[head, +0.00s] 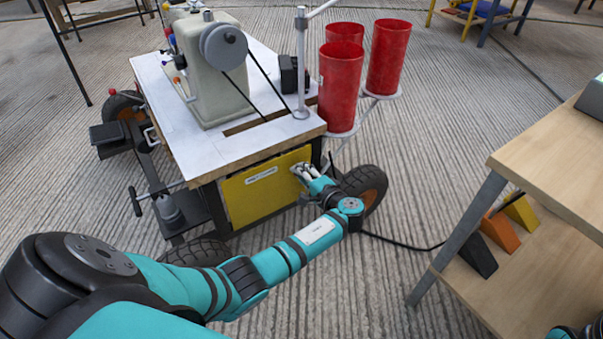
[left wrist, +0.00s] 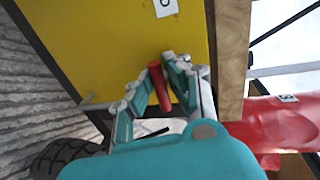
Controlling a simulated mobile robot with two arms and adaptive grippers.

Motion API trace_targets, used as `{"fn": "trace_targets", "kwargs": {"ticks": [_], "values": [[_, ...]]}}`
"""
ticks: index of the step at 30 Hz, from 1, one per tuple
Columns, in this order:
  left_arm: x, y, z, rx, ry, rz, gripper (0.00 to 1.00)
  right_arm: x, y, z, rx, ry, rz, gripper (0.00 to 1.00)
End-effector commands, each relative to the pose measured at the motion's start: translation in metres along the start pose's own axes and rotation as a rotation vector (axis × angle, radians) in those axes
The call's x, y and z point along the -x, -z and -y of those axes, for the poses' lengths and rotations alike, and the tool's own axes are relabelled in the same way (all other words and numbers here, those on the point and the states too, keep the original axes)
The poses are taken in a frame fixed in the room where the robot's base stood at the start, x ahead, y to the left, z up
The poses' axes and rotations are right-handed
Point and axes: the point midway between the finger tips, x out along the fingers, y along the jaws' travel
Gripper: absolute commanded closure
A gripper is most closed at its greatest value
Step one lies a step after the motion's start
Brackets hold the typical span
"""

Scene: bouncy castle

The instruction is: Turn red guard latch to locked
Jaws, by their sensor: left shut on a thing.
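The red guard latch (left wrist: 159,86) shows in the left wrist view as a short red bar in front of the yellow guard panel (left wrist: 110,50). My left gripper (left wrist: 156,88) is shut on the latch, with a finger on each side of it. In the head view my left gripper (head: 304,172) is at the upper right of the yellow panel (head: 262,188), under the cart's table top. The latch is hidden there behind the fingers.
A sewing machine (head: 213,80) stands on the wheeled cart's white top (head: 180,138). Red cylinders (head: 341,90) stand on holders at its right. A black cable (head: 400,246) lies on the floor. A wooden table (head: 545,150) is at the right, with coloured wedges (head: 499,232) on its lower shelf.

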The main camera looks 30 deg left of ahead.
Motion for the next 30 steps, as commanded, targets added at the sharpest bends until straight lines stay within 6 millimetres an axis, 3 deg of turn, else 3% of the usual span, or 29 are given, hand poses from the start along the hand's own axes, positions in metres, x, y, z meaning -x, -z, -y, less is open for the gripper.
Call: {"fn": "trace_targets", "kwargs": {"ticks": [1,10,11,15,25,30], "values": [[-0.001,-0.005,-0.007,-0.008,-0.01,0.01,1.0,0.0,0.0,0.0,0.0,0.0,-0.001,1.0],[-0.001,-0.005,-0.007,-0.009,-0.01,0.009,1.0,0.0,0.0,0.0,0.0,0.0,-0.002,1.0],[-0.001,-0.005,-0.007,-0.009,-0.01,0.009,0.84,0.0,0.0,0.0,0.0,0.0,-0.002,1.0],[-0.001,-0.004,-0.006,-0.008,-0.008,0.007,0.65,0.0,0.001,0.0,0.001,-0.001,-0.003,1.0],[0.003,-0.001,-0.003,-0.003,-0.004,0.001,0.64,-0.002,0.001,-0.001,0.002,-0.005,-0.009,1.0],[0.026,-0.001,-0.003,-0.001,-0.006,-0.001,0.64,-0.001,0.001,-0.001,0.001,-0.003,-0.006,1.0]]}}
